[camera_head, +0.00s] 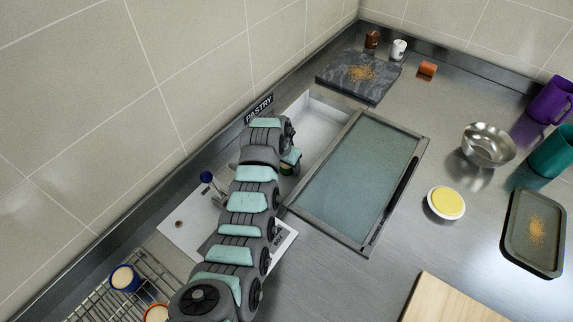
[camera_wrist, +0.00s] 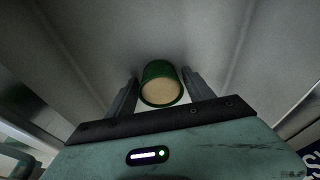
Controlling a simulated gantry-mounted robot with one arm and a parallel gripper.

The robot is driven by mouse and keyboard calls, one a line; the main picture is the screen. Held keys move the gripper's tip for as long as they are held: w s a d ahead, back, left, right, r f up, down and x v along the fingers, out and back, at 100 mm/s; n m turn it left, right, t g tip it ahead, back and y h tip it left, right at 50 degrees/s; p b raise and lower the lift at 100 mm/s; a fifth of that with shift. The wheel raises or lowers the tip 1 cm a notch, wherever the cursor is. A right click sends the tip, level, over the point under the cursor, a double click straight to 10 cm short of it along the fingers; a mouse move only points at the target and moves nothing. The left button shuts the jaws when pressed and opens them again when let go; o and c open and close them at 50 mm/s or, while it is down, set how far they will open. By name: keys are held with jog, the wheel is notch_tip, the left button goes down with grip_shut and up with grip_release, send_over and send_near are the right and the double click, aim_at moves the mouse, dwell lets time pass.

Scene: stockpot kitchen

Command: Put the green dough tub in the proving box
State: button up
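The green dough tub (camera_wrist: 160,84), with pale dough in its round mouth, sits between the two fingers of my gripper (camera_wrist: 160,80) in the wrist view. Both fingertips appear to press against its sides. In the head view my gripper (camera_head: 290,162) is low at the left part of a white-lined well (camera_head: 318,122), and my arm hides most of the tub. Pale grey walls surround the tub in the wrist view.
A blue-topped knob (camera_head: 206,177) stands near my arm. A wire rack (camera_head: 98,296) at lower left holds a blue tub (camera_head: 125,278) and an orange-red tub (camera_head: 156,313). A "PASTRY" sign (camera_head: 259,108) is behind. A marble slab (camera_head: 345,84) lies beyond the well.

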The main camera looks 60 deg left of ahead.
jog(key=shift+o, duration=1.1)
jog(key=shift+r, duration=0.1)
jog(key=p+v, duration=0.1)
jog(key=v, duration=1.1)
jog(key=shift+o, duration=0.5)
jog(key=shift+a+r, duration=0.1)
